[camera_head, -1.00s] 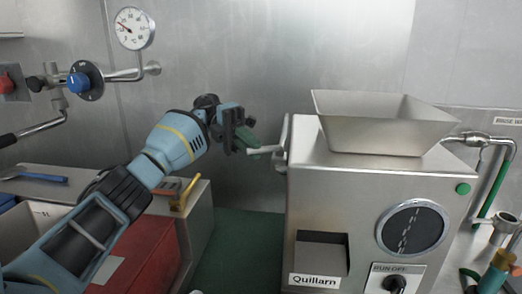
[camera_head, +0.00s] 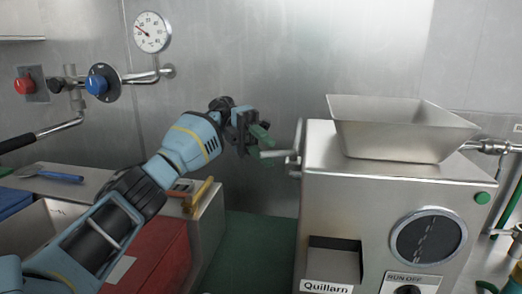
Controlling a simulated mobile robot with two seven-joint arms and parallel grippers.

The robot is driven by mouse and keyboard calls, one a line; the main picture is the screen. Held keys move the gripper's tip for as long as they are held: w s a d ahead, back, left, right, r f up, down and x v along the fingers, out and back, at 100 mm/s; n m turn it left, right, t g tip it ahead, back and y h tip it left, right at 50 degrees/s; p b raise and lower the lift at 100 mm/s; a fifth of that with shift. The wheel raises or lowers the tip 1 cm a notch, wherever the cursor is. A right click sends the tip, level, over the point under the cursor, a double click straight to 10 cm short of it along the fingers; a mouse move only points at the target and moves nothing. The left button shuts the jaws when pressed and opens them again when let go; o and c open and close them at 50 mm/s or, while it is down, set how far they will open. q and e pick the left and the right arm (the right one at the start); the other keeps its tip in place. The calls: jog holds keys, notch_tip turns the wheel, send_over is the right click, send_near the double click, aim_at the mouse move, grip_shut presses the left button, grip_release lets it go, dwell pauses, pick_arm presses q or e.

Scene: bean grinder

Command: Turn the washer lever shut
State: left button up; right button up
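A pale metal lever (camera_head: 294,157) sticks out from the left side of the steel grinder (camera_head: 335,190), with its handle pointing left. My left gripper (camera_head: 264,143) is at the outer end of this handle. Its two green fingertips are apart, one above the other. The lower one overlaps the handle end in the picture; I cannot tell whether they touch. Another lever with a black grip (camera_head: 22,140) slopes down to the left from the wall pipe. The frames do not show which lever is the washer's. My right gripper is not in view.
A steel hopper (camera_head: 400,130) tops the grinder. A red box (camera_head: 160,255) and a counter with a yellow-handled tool (camera_head: 203,192) lie under my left arm. A gauge (camera_head: 151,32) and blue knob (camera_head: 97,85) are on the wall. A green surface (camera_head: 255,245) lies clear beside the grinder.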

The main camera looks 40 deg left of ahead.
pick_arm(q)
notch_tip(320, 180, up, 3)
jog(key=shift+a+r, duration=0.1)
jog(key=shift+r, duration=0.05)
jog(key=shift+o, duration=0.7)
jog(key=shift+r, duration=0.15)
jog(key=shift+o, duration=0.6)
jog(key=shift+s+d+r, duration=0.1)
jog(key=shift+s+d, duration=0.4)
jog(key=shift+s, duration=0.15)
jog(key=s+d, duration=0.2)
jog(key=s, duration=0.1)
jog(key=s+d+b, duration=0.1)
jog(key=s+d, duration=0.2)
jog(key=s, duration=0.1)
jog(key=s+d+r+b, duration=0.1)
jog(key=s+d, duration=0.2)
jog(key=s, duration=0.1)
jog(key=shift+d, duration=0.15)
jog(key=shift+c, duration=1.3)
jog(key=shift+s+d, duration=0.25)
